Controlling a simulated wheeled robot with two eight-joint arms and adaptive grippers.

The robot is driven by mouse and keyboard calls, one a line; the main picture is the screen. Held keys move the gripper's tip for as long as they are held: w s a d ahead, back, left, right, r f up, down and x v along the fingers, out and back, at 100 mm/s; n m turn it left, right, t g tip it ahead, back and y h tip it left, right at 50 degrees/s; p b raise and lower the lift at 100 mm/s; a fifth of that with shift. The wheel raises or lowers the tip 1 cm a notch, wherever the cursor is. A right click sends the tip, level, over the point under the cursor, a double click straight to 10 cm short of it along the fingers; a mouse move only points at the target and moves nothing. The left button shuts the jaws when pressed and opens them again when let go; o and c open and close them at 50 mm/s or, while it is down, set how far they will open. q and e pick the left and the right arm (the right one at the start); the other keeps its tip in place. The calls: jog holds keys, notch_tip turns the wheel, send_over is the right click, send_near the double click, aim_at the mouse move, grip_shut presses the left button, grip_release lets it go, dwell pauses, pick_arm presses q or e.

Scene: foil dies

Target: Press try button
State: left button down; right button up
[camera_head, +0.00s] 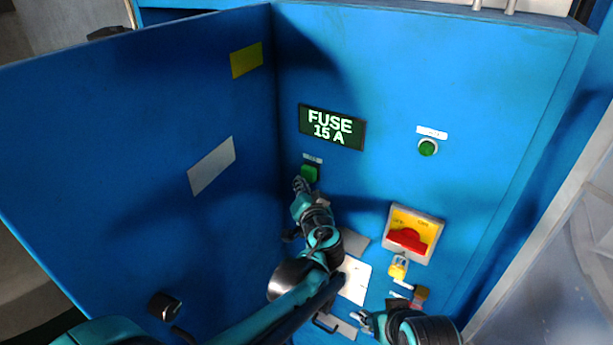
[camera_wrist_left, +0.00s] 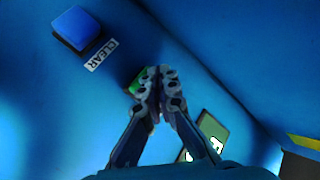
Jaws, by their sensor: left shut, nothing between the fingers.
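A square green button (camera_head: 310,173) sits on the blue panel below the display, under a small white label too small to read. My left gripper (camera_head: 299,184) is shut and empty, with its fingertips at this button's lower left. In the left wrist view the shut fingertips (camera_wrist_left: 156,80) cover most of the green button (camera_wrist_left: 137,84); I cannot tell whether they touch it. A round green button or lamp (camera_head: 428,148) with a white label is farther right. My right gripper (camera_head: 367,321) is low in the head view, clear of both; its finger state is unclear.
The display (camera_head: 332,127) reads "FUSE 15 A". A blue button (camera_wrist_left: 76,28) with a "CLEAR" label (camera_wrist_left: 102,55) is near my left fingers. A red switch (camera_head: 407,240) on a yellow plate and a padlock (camera_head: 398,267) are right. A blue door (camera_head: 130,150) stands left.

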pick_arm(q)
jog(key=shift+w, duration=0.1)
dwell(0.3)
jog(key=shift+w+d, duration=0.25)
jog(key=shift+w, duration=0.05)
jog(key=shift+w+d, duration=0.3)
jog(key=shift+w, duration=0.1)
dwell(0.8)
jog(key=shift+s+a, duration=0.1)
jog(key=shift+s, duration=0.05)
jog(key=shift+s+a+b, duration=0.3)
jog(key=shift+s+a, duration=0.2)
jog(key=shift+s, duration=0.15)
jog(key=shift+s+a, duration=0.75)
jog(key=shift+s, duration=0.25)
jog(key=shift+s+a, duration=0.7)
jog(key=shift+s, duration=0.3)
